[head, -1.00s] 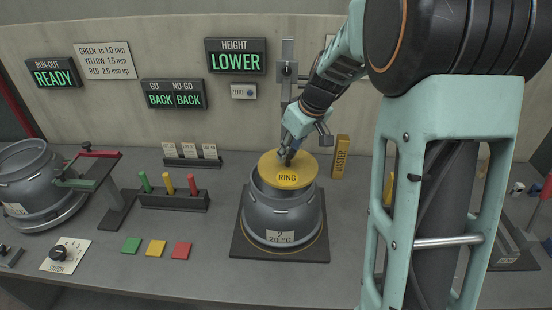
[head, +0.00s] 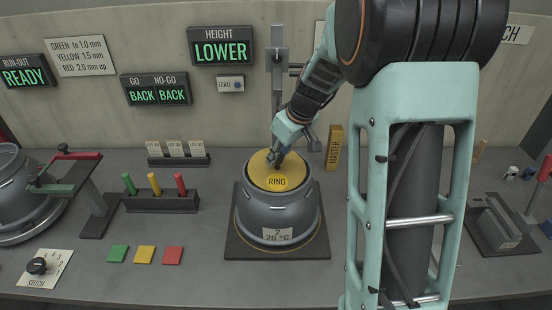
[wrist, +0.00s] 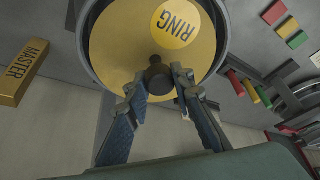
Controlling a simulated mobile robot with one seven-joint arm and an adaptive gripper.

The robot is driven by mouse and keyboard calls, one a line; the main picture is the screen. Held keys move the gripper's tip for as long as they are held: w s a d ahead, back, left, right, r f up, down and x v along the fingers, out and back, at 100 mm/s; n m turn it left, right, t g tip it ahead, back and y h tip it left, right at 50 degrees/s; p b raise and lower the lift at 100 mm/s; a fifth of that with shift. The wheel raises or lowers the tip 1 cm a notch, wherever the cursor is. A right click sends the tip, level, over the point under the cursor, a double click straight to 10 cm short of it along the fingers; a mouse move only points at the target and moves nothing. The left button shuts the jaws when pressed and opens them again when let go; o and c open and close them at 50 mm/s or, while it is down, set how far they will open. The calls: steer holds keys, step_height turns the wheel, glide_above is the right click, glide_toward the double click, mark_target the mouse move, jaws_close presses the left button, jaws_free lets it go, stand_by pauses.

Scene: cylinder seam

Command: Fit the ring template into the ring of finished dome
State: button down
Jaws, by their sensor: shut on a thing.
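The ring template is a yellow disc (head: 268,180) marked RING, with a dark knob at its middle. It sits level at the mouth of the grey finished dome (head: 262,211), inside its rim as far as the head view shows. In the wrist view the disc (wrist: 120,42) lies within the dome's dark rim (wrist: 88,62), with a narrow gap around it. My gripper (wrist: 157,80) is shut on the knob of the ring template. In the head view my gripper (head: 274,158) comes down on the disc from above. How deep the disc sits cannot be told.
The dome stands on a dark square plate (head: 240,249). A yellow MASTER block (head: 334,147) stands behind right. A rack of green, yellow and red handles (head: 158,203) is at left. A height stand (head: 277,80) rises behind the dome.

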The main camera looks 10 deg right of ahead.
steer(key=c, duration=2)
jaws_free()
steer(key=shift+s+f, duration=0.15)
steer(key=shift+f, duration=0.2)
steer(key=shift+c, duration=0.2)
steer(key=o, duration=0.4)
steer(key=shift+w, duration=0.2)
steer(key=shift+c, duration=0.2)
steer(key=shift+r, duration=0.1)
steer(key=shift+d+r, duration=0.1)
steer(key=shift+r, duration=0.2)
steer(key=b+v, duration=0.1)
steer(key=v, duration=1)
steer(key=shift+s+r, duration=0.15)
steer(key=shift+r, duration=0.1)
